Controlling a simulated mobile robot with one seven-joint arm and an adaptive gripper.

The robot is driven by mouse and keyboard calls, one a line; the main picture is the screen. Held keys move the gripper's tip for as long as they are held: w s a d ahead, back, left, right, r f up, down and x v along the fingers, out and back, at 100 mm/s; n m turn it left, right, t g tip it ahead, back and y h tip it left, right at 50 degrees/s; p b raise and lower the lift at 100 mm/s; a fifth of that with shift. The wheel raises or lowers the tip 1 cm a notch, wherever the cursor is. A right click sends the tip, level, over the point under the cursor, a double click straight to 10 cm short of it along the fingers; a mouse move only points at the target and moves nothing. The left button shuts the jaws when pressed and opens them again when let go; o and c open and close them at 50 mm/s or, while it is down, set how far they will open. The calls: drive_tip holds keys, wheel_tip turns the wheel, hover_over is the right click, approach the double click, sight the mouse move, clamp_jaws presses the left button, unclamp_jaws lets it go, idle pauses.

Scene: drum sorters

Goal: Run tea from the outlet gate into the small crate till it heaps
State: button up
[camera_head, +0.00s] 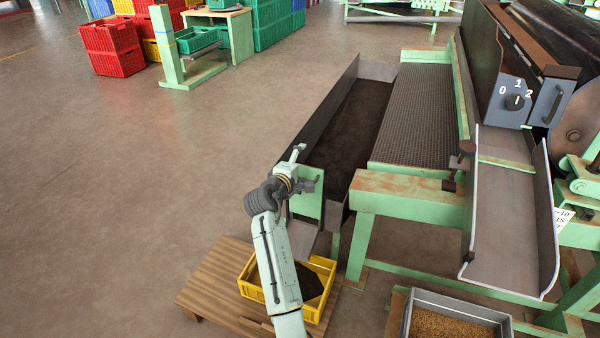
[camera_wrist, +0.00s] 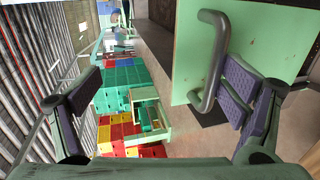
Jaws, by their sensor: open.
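The outlet gate (camera_head: 308,206) is a green plate at the near end of a long trough of dark tea (camera_head: 345,125). In the wrist view the gate (camera_wrist: 262,40) carries a grey bar handle (camera_wrist: 212,62). My gripper (camera_head: 301,180) is open at the gate. In the wrist view its two purple-padded fingers stand wide apart (camera_wrist: 165,88), with the handle close to the right finger and not clasped. The small yellow crate (camera_head: 319,312) stands below the gate's grey chute (camera_head: 302,240). Dark tea shows in the crate; my arm hides part of it, and its exact height is unclear.
The crate stands on a wooden pallet (camera_head: 215,280). A grey tray of brown grains (camera_head: 455,322) lies under a metal chute (camera_head: 512,220) at right. A dial panel (camera_head: 515,100) is on the drum machine. Stacked coloured crates (camera_head: 110,45) stand far back; the left floor is clear.

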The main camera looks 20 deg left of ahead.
drive_tip(key=shift+a+r, duration=0.15)
drive_tip(key=shift+r, duration=0.55)
drive_tip(key=shift+s+r, duration=0.15)
drive_tip(key=shift+r, duration=0.1)
drive_tip(key=shift+c, duration=1)
drive_tip(key=shift+s+p, duration=0.4)
drive_tip(key=shift+p, duration=0.1)
drive_tip(key=shift+c, duration=1.3)
drive_tip(key=shift+s+r, duration=0.15)
drive_tip(key=shift+s, duration=0.2)
drive_tip(key=shift+c, duration=0.3)
drive_tip(key=shift+s+r+p, duration=0.3)
drive_tip(key=shift+s+p, duration=0.1)
drive_tip(key=c, duration=0.7)
drive_tip(key=shift+s+d+f+p+v, duration=0.1)
drive_tip(key=shift+f+p+v, duration=0.2)
drive_tip(key=shift+p+v, duration=0.9)
drive_tip(key=shift+s+d+f+p+v, duration=0.1)
drive_tip(key=shift+f+p+v, duration=0.3)
drive_tip(key=shift+v, duration=1.65)
drive_tip(key=shift+s+d+f+p+v, duration=0.1)
drive_tip(key=shift+f+p+v, duration=0.1)
drive_tip(key=shift+p+v, duration=1.05)
drive_tip(key=shift+s+a+r+b, duration=0.1)
drive_tip(key=shift+s+b, duration=0.15)
drive_tip(key=shift+b, duration=0.15)
drive_tip(key=shift+r+p, duration=0.1)
drive_tip(key=shift+p, duration=0.25)
